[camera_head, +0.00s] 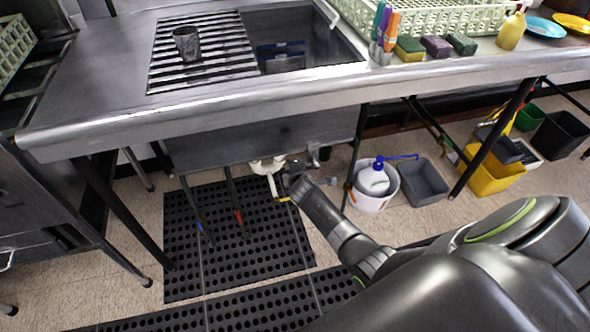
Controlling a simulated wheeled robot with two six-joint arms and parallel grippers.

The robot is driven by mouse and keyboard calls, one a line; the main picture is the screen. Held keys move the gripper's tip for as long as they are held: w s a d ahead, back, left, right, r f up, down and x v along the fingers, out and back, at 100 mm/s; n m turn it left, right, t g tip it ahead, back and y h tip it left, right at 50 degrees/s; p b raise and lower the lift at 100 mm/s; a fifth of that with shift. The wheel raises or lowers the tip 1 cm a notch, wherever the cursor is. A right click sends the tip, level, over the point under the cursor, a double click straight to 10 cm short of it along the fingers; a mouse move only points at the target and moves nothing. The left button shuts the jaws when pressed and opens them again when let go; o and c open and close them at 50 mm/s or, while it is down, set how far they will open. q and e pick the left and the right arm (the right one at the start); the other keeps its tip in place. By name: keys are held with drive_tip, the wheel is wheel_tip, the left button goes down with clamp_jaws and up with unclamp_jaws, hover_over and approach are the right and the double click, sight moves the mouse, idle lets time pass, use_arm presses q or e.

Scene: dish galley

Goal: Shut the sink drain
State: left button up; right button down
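The steel sink (345,45) is set in the counter, its basin wall showing below the front edge. White drain piping (262,166) shows under the basin. My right gripper (280,187) is under the sink, right beside this piping. A thin pale bar (271,186) shows at its fingers. The fingers are small and dark, so I cannot tell whether they are open or shut, or whether they touch the bar. Two thin rods hang left of it, one with a red end (239,217), one with a blue end (200,227). My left gripper is out of view.
A slatted rack (200,72) with a dark cup (187,43) covers the sink's left part. A black perforated mat (270,245) covers the floor below. Table legs flank the space.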

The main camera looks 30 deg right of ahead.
drive_tip(key=shift+w+r, duration=0.1)
idle(0.4)
drive_tip(key=c, duration=1.5)
unclamp_jaws()
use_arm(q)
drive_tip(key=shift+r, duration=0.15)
